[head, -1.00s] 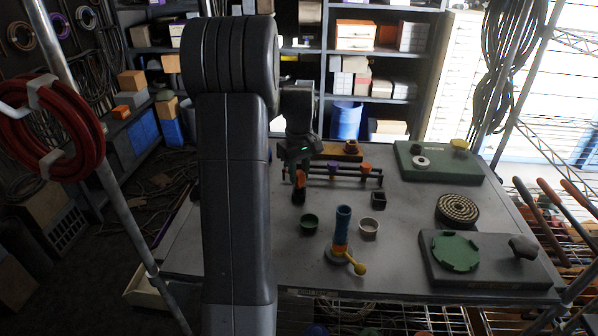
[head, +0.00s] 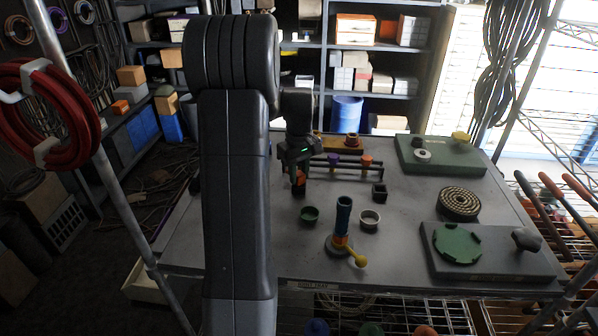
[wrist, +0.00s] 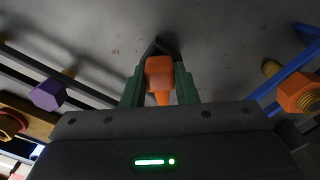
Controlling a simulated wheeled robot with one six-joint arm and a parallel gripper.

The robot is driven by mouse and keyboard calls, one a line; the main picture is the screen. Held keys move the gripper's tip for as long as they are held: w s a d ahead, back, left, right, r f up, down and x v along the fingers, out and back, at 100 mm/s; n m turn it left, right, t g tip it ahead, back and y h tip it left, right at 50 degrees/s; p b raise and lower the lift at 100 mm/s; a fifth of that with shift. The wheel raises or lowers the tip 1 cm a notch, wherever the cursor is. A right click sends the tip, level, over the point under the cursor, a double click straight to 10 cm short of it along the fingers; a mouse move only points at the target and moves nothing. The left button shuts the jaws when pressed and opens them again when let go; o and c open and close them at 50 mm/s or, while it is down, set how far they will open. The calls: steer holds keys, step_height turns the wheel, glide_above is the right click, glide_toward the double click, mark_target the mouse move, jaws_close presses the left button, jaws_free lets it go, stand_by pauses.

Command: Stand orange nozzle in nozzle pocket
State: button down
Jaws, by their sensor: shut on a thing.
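My gripper (head: 298,166) is shut on an orange nozzle (head: 300,178), low over the table's middle. In the wrist view the nozzle (wrist: 159,78) sits between the two green fingers. A dark square-edged piece (wrist: 163,46), which looks like the nozzle pocket, shows just beyond the nozzle and is mostly hidden by it. In the head view the nozzle is right at this piece; I cannot tell if it is inside. A purple nozzle (head: 334,159) and another orange nozzle (head: 366,159) are on the dark rails (head: 342,172).
A small black box (head: 379,190) is to the right. Green and grey plates (head: 488,262) lie farther right.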

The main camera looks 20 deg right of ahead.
steer(key=c, duration=1.1)
jaws_free()
steer(key=shift+o, duration=0.2)
step_height(320, 180, up, 6)
steer(key=p, duration=0.4)
steer(key=shift+p, duration=0.4)
step_height(320, 180, up, 14)
steer(key=b, duration=0.1)
steer(key=shift+f, duration=0.25)
